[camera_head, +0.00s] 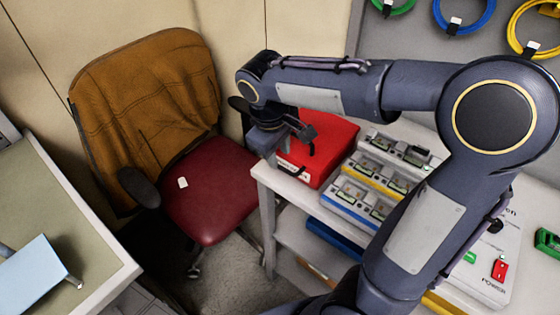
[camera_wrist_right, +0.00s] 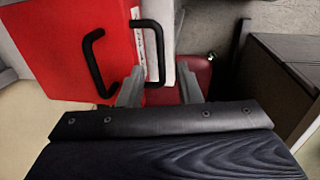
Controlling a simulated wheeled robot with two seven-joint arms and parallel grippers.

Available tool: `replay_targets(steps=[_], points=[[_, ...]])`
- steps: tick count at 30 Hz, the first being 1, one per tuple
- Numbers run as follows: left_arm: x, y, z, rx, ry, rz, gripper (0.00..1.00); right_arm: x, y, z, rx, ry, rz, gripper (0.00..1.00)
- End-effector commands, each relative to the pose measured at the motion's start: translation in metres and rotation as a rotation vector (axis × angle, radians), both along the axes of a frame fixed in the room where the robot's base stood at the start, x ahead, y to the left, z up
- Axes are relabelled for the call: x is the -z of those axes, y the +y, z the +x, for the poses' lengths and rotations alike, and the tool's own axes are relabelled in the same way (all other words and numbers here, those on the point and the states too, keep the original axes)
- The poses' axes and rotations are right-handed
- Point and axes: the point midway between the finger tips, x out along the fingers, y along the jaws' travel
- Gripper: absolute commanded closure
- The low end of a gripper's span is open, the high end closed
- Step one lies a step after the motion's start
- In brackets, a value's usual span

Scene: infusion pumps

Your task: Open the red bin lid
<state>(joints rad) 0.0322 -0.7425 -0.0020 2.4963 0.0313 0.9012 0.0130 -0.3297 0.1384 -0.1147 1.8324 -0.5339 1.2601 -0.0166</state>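The red bin (camera_head: 328,140) sits at the left end of the white table, and its flat red lid looks shut. The wrist view shows the red bin (camera_wrist_right: 65,45) close up, with one black handle (camera_wrist_right: 90,62) on the left and another black handle (camera_wrist_right: 158,40) near its white-labelled edge. My right gripper (camera_head: 298,136) is at the bin's left front edge in the head view. In the wrist view the fingers of the right gripper (camera_wrist_right: 160,88) are apart, with the lower end of the second handle between them. I cannot tell whether they touch it. My left gripper is out of view.
Several infusion pumps (camera_head: 378,175) stand right of the bin. A red chair (camera_head: 210,190) with a brown jacket (camera_head: 150,95) stands left of the white table (camera_head: 285,185). A desk (camera_head: 70,215) is at the far left. Coloured cables (camera_head: 465,15) hang on the back wall.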

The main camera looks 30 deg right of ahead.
Motion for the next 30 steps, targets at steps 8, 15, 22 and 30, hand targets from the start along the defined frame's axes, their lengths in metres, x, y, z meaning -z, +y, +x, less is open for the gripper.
replay_targets(steps=[8,15,22,30], points=[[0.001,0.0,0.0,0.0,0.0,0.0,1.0,0.033,-0.005,0.002,0.001,0.001,0.002,0.68],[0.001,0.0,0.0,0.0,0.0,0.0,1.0,0.036,-0.006,0.002,0.001,0.0,0.002,0.68],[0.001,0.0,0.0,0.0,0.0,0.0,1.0,0.036,-0.006,0.002,0.001,0.0,0.002,0.88],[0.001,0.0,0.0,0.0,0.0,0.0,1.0,0.036,-0.006,0.002,0.001,-0.001,0.003,1.0]])
